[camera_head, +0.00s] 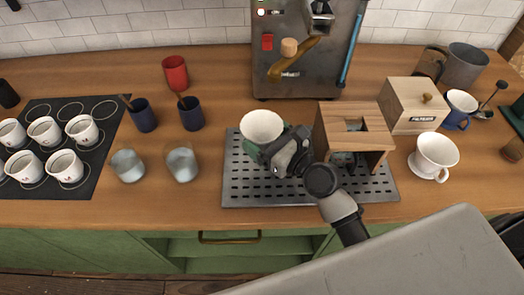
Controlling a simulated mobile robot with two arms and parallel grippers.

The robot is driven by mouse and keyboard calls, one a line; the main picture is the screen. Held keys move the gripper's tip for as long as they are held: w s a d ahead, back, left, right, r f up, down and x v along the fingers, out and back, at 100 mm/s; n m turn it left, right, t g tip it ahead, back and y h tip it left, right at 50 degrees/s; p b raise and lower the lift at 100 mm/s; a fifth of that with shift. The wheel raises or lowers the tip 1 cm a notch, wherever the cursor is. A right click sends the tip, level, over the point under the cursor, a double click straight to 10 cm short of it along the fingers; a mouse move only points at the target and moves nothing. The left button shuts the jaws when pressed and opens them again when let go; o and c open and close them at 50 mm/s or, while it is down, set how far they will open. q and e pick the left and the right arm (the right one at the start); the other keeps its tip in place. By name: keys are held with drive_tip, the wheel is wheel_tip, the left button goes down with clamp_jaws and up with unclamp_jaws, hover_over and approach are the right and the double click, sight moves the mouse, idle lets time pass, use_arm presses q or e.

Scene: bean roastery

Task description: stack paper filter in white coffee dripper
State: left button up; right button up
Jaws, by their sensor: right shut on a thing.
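A white, cone-shaped paper filter (262,125) is near the left part of the metal drip tray, with its wide mouth up. My right gripper (270,157) is shut on it from its lower right. The fingertips and the filter's lower part are partly hidden, and something green shows just below it. The white coffee dripper (436,152) stands upright on the counter at the right, apart from the gripper, with its handle toward the front. My left gripper is out of view.
A wooden stand (356,113) stands on the drip tray (240,188), close right of my gripper. A wooden filter box (414,95) and a blue-and-white cup (460,108) are behind the dripper. The espresso machine (310,70) is behind the tray.

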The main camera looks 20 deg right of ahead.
wheel_tip(320, 180, down, 3)
drive_tip(key=shift+r+b, duration=0.1)
drive_tip(key=shift+b, duration=0.3)
wheel_tip(320, 180, down, 3)
drive_tip(key=shift+f+b, duration=0.1)
drive_tip(key=shift+b, duration=0.7)
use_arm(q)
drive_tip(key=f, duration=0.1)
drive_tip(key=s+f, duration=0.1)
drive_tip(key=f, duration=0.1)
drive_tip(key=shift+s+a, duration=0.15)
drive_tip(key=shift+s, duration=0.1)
use_arm(e)
drive_tip(key=o, duration=0.7)
drive_tip(key=shift+c, duration=0.2)
